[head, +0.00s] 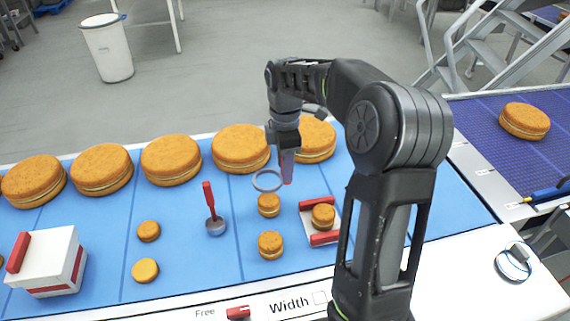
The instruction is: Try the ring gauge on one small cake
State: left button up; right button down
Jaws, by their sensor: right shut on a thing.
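My right gripper (287,152) points down over the blue belt and is shut on the ring gauge (256,187), a thin grey ring that juts out to the left of the fingers. The ring looks empty and hangs just behind a small cake (268,205) in the picture; its exact height is hard to tell. Another small cake (271,245) lies in front of that one. A third small cake (323,217) sits between the red jaws of a white block (312,205). Two more small cakes (148,231) (145,270) lie further left. My left gripper is out of view.
Several large filled cakes (171,160) line the belt's back edge. A red-handled tool (210,205) stands left of the ring. A white box with a red handle (48,262) is at the left. My right arm hides the belt's right part. A "Width" label (289,303) marks the front edge.

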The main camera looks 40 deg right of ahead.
jog(key=shift+f+b, duration=1.8)
jog(key=shift+f, duration=0.65)
jog(key=shift+r, duration=0.1)
jog(key=shift+f+b, duration=2.05)
jog(key=shift+f, duration=1.15)
jog(key=shift+r+p, duration=3)
jog(key=shift+r, duration=0.8)
jog(key=shift+r+p, duration=0.85)
jog(key=shift+r, duration=0.3)
